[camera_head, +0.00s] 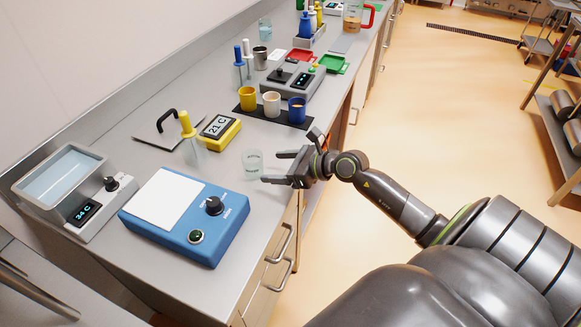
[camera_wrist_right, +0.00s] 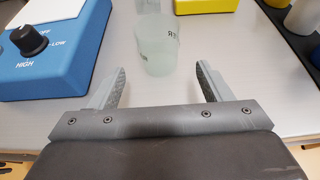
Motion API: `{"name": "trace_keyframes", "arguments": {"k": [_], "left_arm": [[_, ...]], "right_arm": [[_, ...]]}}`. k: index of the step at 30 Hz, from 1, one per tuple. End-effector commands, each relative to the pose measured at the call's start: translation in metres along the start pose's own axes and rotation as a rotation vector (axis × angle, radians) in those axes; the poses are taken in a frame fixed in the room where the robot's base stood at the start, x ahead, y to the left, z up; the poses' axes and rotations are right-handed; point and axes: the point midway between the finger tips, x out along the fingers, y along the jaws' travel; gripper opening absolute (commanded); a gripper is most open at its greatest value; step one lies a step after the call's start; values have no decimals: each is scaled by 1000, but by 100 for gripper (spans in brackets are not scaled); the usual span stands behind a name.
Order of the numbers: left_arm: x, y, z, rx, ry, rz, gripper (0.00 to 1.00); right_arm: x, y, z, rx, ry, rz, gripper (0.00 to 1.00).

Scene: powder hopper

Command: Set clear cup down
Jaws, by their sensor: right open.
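The clear cup (camera_head: 253,163) stands upright on the grey counter, near its front edge and right of the blue hotplate. It also shows in the right wrist view (camera_wrist_right: 158,50), just beyond my fingertips, with dark lettering on its side. My right gripper (camera_head: 270,167) is open, with its fingers pointing at the cup. In the wrist view my right gripper (camera_wrist_right: 162,82) has one finger to each side of the cup's line, with gaps between the fingers and the cup. My left gripper is not in view.
The blue hotplate (camera_head: 225,225) stands left of the cup. A yellow 21 C display (camera_head: 218,131) and a yellow-topped bottle (camera_head: 190,140) are behind it. A black mat (camera_head: 285,117) holds yellow, white and blue cups. The counter directly around the clear cup is free.

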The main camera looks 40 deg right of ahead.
Motion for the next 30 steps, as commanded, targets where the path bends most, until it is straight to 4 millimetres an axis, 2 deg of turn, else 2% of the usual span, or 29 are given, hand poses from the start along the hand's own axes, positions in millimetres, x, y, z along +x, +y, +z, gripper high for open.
{"name": "trace_keyframes", "arguments": {"k": [3, 10, 30], "left_arm": [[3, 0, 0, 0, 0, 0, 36], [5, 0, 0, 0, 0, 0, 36], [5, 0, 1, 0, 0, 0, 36]], "right_arm": [[-18, 0, -1, -4, 3, 1, 72], [-36, 0, 0, -1, 1, 1, 72], [-39, 1, 1, 5, -4, 2, 72]]}}
